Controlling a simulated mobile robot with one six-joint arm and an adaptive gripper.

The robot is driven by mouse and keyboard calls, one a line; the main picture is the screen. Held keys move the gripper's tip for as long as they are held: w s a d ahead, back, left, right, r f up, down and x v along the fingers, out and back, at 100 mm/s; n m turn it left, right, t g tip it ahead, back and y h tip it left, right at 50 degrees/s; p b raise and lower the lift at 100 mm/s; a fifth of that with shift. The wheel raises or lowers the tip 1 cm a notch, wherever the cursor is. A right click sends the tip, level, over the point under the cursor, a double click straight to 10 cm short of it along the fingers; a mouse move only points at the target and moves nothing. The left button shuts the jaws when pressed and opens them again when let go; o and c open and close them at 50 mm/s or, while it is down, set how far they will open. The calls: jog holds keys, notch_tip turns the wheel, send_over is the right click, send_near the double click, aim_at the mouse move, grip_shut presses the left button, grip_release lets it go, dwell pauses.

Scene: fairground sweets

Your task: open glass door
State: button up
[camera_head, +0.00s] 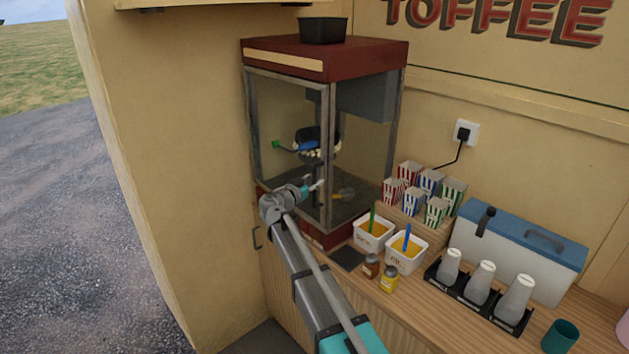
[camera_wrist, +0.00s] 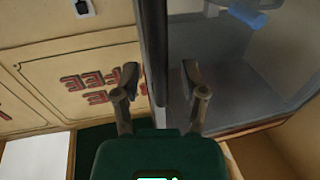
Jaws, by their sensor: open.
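The popcorn machine (camera_head: 270,55) has a dark red top, grey posts and glass sides, and stands in the back corner of the counter. Its glass front (camera_head: 285,100) looks closed, but I cannot tell for sure which pane is the door. My gripper (camera_head: 318,186) is in front of the glass near the front corner post. In the wrist view my gripper (camera_wrist: 160,84) is open, with one finger on each side of a grey upright (camera_wrist: 153,45). The glass (camera_wrist: 245,85) is right of it there. I cannot tell whether the fingers touch the upright.
Popcorn boxes (camera_head: 430,185) stand on a wooden step right of the machine. Two white tubs (camera_head: 405,262), bottles (camera_head: 389,280), a cup rack (camera_head: 455,290) and a blue-lidded cooler (camera_head: 525,250) crowd the counter. A dark tub (camera_head: 323,30) sits on the machine. The wall is close on the left.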

jog(key=shift+w+d, duration=0.3)
jog(key=shift+w, duration=0.15)
grip_shut()
